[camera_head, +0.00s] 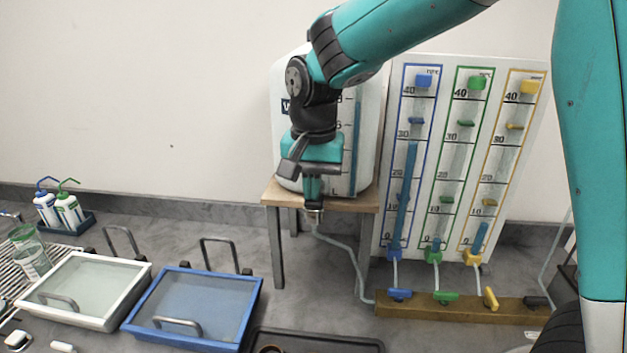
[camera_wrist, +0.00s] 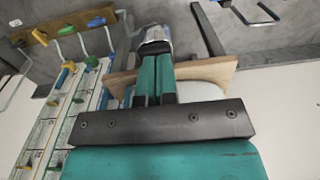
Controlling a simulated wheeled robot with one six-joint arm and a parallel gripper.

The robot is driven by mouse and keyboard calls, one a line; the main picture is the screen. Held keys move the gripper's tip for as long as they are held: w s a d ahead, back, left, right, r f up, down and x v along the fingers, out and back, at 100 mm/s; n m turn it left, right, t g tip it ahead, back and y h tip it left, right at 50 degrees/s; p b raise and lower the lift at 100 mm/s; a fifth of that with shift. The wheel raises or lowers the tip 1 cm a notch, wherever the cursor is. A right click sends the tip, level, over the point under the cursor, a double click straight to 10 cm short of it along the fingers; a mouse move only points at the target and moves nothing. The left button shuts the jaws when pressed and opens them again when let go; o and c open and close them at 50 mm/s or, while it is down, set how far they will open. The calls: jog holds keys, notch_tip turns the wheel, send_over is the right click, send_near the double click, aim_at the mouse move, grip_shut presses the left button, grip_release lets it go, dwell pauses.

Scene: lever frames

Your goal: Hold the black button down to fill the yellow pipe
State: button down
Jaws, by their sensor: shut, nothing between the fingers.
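The yellow pipe (camera_head: 505,150) is the rightmost of three upright tubes on the white board, with blue liquid only in its lower part. The yellow valve lever (camera_head: 490,298) on the wooden beam is turned across it, unlike the blue and green levers. My gripper (camera_head: 313,200) points down in front of the white tank (camera_head: 366,150), its fingers shut and empty. A silver spout (camera_head: 314,213) is just below the fingertips; in the wrist view, a silver piece (camera_wrist: 154,38) is at the tips of my gripper (camera_wrist: 155,54). I cannot make out the black button; contact is unclear.
The tank stands on a wooden stand (camera_head: 350,204). A pale hose (camera_head: 350,250) runs from the spout to the wooden beam (camera_head: 460,309). A blue tray (camera_head: 246,320), a white tray (camera_head: 30,308) and bottles (camera_head: 66,210) are at the left.

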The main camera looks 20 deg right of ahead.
jog(key=shift+s+f, duration=0.3)
jog(key=shift+f, duration=0.5)
jog(key=r+p, duration=0.1)
jog(key=r, duration=0.1)
jog(key=r+p, duration=0.4)
jog(key=shift+w+r, duration=0.25)
notch_tip(320, 180, up, 9)
jog(key=b, duration=0.3)
jog(key=shift+w, duration=0.1)
dwell(0.5)
jog(key=s+a+f+n+y+b, duration=0.2)
jog(key=s+f+n+b, duration=0.2)
jog(key=s+f, duration=0.5)
jog(key=s+a+f+n+y+b, duration=0.2)
jog(key=s+f+n+b, duration=0.1)
jog(key=s+f+n, duration=0.6)
jog(key=s, duration=0.4)
jog(key=shift+a+f+b, duration=0.2)
jog(key=shift+a+b, duration=0.15)
